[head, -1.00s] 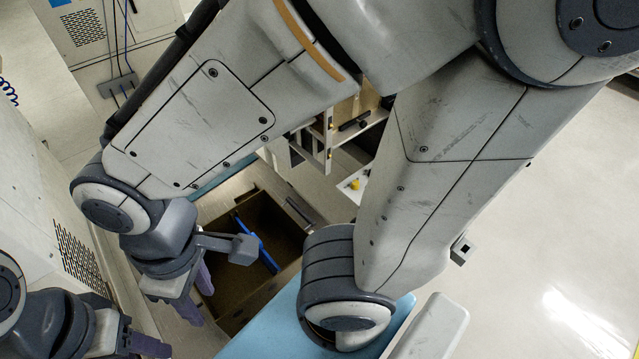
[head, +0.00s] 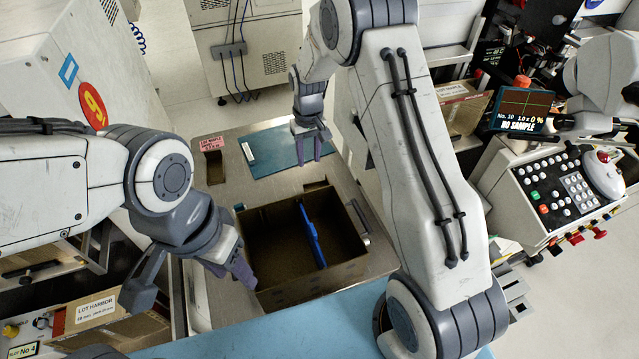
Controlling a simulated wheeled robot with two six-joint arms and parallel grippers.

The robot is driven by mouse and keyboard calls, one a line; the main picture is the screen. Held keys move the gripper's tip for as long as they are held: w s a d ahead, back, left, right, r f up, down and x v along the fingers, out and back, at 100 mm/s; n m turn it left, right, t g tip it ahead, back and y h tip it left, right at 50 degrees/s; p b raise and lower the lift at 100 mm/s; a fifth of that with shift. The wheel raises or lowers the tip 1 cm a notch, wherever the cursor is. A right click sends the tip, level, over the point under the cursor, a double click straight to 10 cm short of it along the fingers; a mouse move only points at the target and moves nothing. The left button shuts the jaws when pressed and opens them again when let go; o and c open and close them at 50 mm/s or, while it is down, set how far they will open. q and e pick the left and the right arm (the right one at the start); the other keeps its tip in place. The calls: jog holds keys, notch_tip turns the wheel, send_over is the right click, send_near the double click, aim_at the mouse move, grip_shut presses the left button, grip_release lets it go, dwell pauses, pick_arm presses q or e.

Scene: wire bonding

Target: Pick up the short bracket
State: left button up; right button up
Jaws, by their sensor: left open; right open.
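No part shows that I can name for certain as the short bracket. A brown open bin (head: 313,280) stands in the middle of the head view with a long blue strip (head: 312,237) across its inside; I cannot tell whether the strip is a divider or a loose part. My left gripper (head: 238,270) is open and empty at the bin's left side, fingers pointing down to the right. My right gripper (head: 309,148) is open and empty over the teal mat (head: 270,165), behind the bin. My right arm hides the area right of the bin.
The bin stands on a metal worktop (head: 225,210), with a light blue surface (head: 270,325) in front. A control panel (head: 560,195) and a small screen (head: 522,108) stand at the right. A cardboard box (head: 100,320) labelled LOT HARBOR is at lower left.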

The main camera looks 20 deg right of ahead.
jog(key=m, duration=0.1)
send_near(329, 183)
jog(key=shift+w, duration=0.45)
jog(key=f, duration=0.2)
jog(key=f+p, duration=0.1)
jog(key=f, duration=0.1)
jog(key=shift+d+f, duration=0.2)
jog(key=shift+f, duration=0.2)
notch_tip(329, 183, down, 5)
jog(key=shift+s+a+f+p, duration=0.1)
jog(key=shift+a+f+p, duration=0.1)
jog(key=shift+p, duration=0.9)
jog(key=shift+f, duration=0.35)
grip_shut()
